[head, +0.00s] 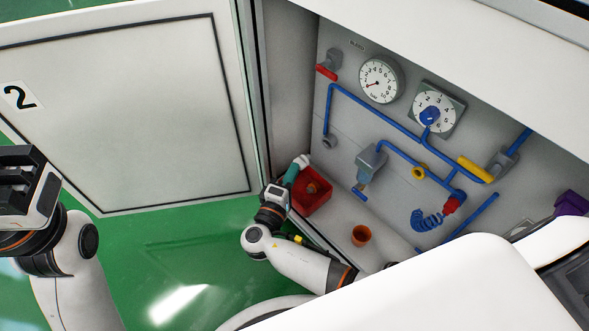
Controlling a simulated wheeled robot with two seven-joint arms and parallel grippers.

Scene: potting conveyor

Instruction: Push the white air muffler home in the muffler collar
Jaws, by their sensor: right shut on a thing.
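My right gripper (285,188) is shut on a teal piece with a white end (297,168). It holds this piece tilted up, over the near edge of the red bin. I cannot tell whether the white end is the air muffler. I cannot pick out the muffler collar with certainty; a grey ring (329,142) at the lower end of a blue pipe and a yellow ring (419,172) both show on the back panel, apart from the gripper. My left gripper (15,185) is at the left picture edge, partly cut off, away from the cabinet; its jaw opening is unclear.
The red bin (318,201) stands on the cabinet floor, with a brownish thing inside. Gauges (380,80), blue pipes and a grey valve block (371,158) cover the panel. The open door (130,110) bounds the left.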

